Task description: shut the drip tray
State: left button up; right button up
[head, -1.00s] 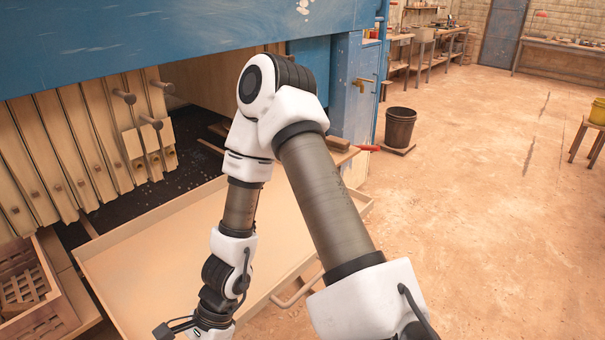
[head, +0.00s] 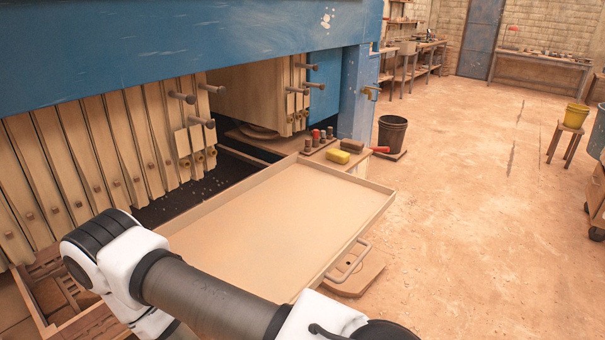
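The drip tray (head: 275,215) is a wide, shallow, tan tray with low walls. It sticks out from under the filter press, pulled open over the floor. Its inside is empty where I see it. A bar handle (head: 348,260) is on its front wall, at the lower right of the tray. One of my arms crosses the bottom of the view and covers the tray's near left part. Neither gripper shows, so I cannot tell whether either touches the tray.
Upright filter plates (head: 95,155) stand above the dark gap behind the tray. A yellow sponge (head: 338,156) and small items lie on a ledge past its far end. A slatted wooden crate (head: 75,300) is at lower left. A black bucket (head: 391,134) stands beyond.

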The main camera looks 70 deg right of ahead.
aim_at(277, 233)
jog(key=z, duration=0.45)
jog(key=i+l+z, duration=0.1)
jog(key=z, duration=0.85)
jog(key=i+z, duration=0.1)
jog(key=z, duration=0.85)
jog(key=i+z, duration=0.15)
jog(key=k+l+u, duration=0.1)
jog(key=l+u, duration=0.2)
jog(key=l, duration=0.15)
jog(key=i+l+u, duration=0.15)
jog(key=l+u, duration=0.15)
jog(key=l, duration=0.25)
jog(key=i+l+u, duration=0.1)
jog(key=l, duration=0.2)
